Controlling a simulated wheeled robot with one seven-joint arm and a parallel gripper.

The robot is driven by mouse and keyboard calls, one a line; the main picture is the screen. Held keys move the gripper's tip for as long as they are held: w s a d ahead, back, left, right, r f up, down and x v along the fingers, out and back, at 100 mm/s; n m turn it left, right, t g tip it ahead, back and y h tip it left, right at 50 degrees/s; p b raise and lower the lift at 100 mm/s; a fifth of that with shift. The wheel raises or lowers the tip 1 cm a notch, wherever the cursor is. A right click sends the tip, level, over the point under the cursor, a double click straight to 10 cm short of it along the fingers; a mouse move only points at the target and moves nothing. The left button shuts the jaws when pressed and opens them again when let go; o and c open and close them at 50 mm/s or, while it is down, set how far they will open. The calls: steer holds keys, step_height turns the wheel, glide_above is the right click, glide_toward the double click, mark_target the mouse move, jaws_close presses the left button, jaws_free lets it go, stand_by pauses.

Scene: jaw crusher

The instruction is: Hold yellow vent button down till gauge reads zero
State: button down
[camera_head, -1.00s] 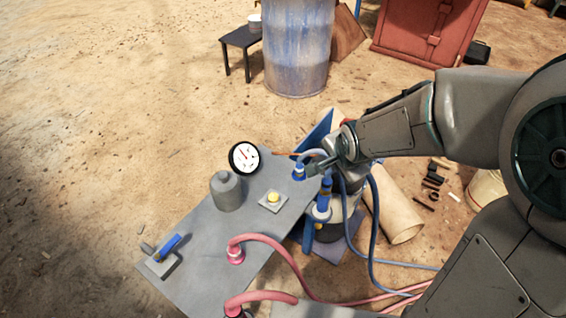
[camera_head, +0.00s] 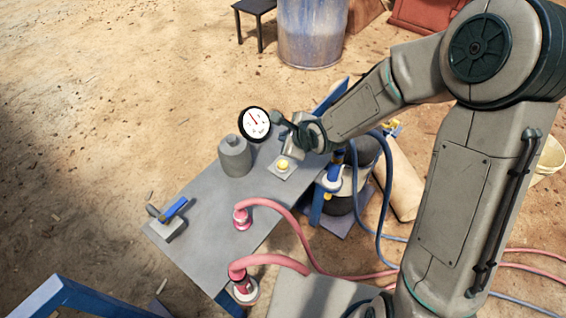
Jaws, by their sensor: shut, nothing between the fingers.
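The yellow vent button (camera_head: 283,164) sits on a small square plate on the grey metal table (camera_head: 196,244). The round white gauge (camera_head: 254,124) with a black rim stands at the table's far side. Its red needle points to the upper left; the numbers are too small to read. My gripper (camera_head: 277,118) is shut and empty, just right of the gauge in the picture and above and behind the button. It is apart from the button. Whether its tip touches the gauge rim I cannot tell.
A grey bottle-shaped cylinder (camera_head: 234,156) stands left of the button. A blue-handled valve (camera_head: 174,210) is at the table's left end. Pink hoses (camera_head: 292,228) rise from fittings at the front edge. A blue hose (camera_head: 384,208) hangs at the right.

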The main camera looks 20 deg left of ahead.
steer(key=shift+f, duration=0.2)
steer(key=b, duration=0.8)
glide_above(285, 166)
step_height(285, 166, down, 7)
steer(key=shift+f, duration=0.2)
steer(key=shift+f+b, duration=0.3)
steer(key=shift+f, duration=0.25)
steer(key=shift+f, duration=0.1)
stand_by(0.8)
steer(key=shift+w+f, duration=0.1)
steer(key=shift+f, duration=0.2)
steer(key=shift+f+b, duration=0.5)
steer(key=shift+f, duration=0.05)
stand_by(0.7)
stand_by(2.9)
steer(key=shift+r+p, duration=1)
steer(key=shift+p, duration=0.1)
